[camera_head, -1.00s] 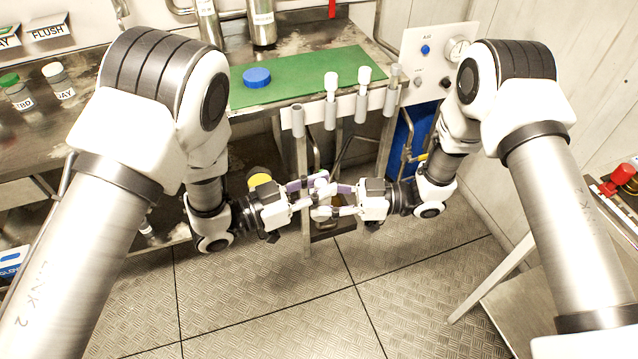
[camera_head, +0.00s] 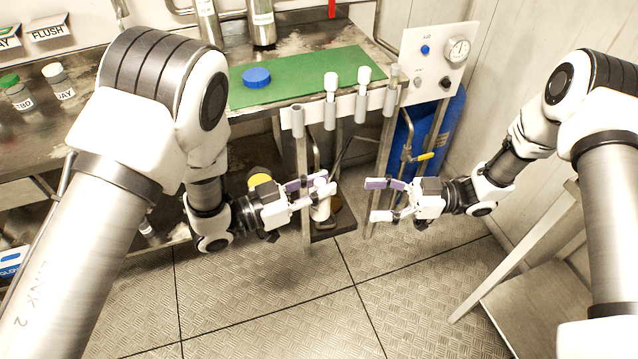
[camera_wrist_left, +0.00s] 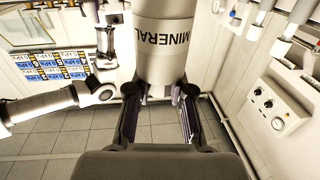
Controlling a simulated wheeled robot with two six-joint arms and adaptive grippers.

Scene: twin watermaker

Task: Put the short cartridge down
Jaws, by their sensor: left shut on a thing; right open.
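My left gripper (camera_head: 316,193) is shut on a pale cylindrical cartridge (camera_head: 321,211), held in the air in front of the bench. Only a small part of the cartridge shows in the head view. In the left wrist view the cartridge (camera_wrist_left: 168,50) fills the upper middle between the fingers and bears the label MINERAL; its upper end is out of frame.
A green mat (camera_head: 310,77) lies on the metal bench with a blue cap (camera_head: 256,77) on it. Several grey and white tubes stand along a white rail (camera_head: 345,108) at the bench's front. A gauge panel (camera_head: 438,65) and blue cylinder (camera_head: 440,125) are at right.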

